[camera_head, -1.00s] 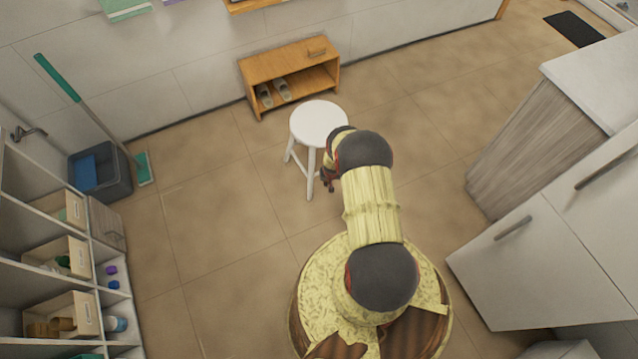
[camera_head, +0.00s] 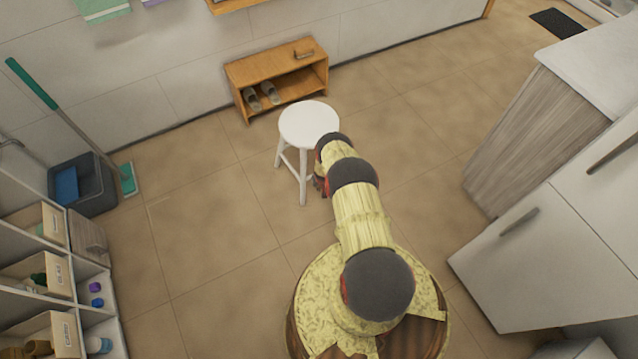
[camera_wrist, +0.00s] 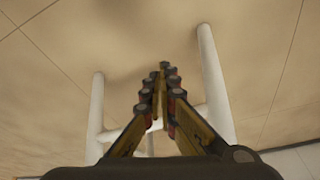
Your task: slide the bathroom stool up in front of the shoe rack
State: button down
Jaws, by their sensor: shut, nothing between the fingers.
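The white round stool (camera_head: 308,123) stands upright on the tiled floor, just in front of the right part of the shoe rack. The shoe rack (camera_head: 265,68) is a low wooden unit against the wall, with grey slippers on its lower shelf. A small floor gap shows between stool and rack. My gripper (camera_head: 319,187) is low beside the stool's near right side, partly hidden by my arm. In the wrist view my gripper (camera_wrist: 160,82) is shut and empty, pointing between two white stool legs (camera_wrist: 212,85). I cannot tell whether it touches the stool.
A grey bin (camera_head: 95,195) and a green mop (camera_head: 128,180) stand at the left wall. Open shelving (camera_head: 90,235) is at the lower left. White and wood-grain cabinets (camera_head: 535,255) stand on the right. The floor left of the stool is clear.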

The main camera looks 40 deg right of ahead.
jog(key=w+d+b, duration=0.1)
jog(key=b, duration=0.1)
jog(key=w+d+b, duration=0.1)
jog(key=w+b, duration=0.1)
jog(key=shift+w+r, duration=0.1)
jog(key=shift+r, duration=0.05)
jog(key=shift+r, duration=0.1)
dwell(0.3)
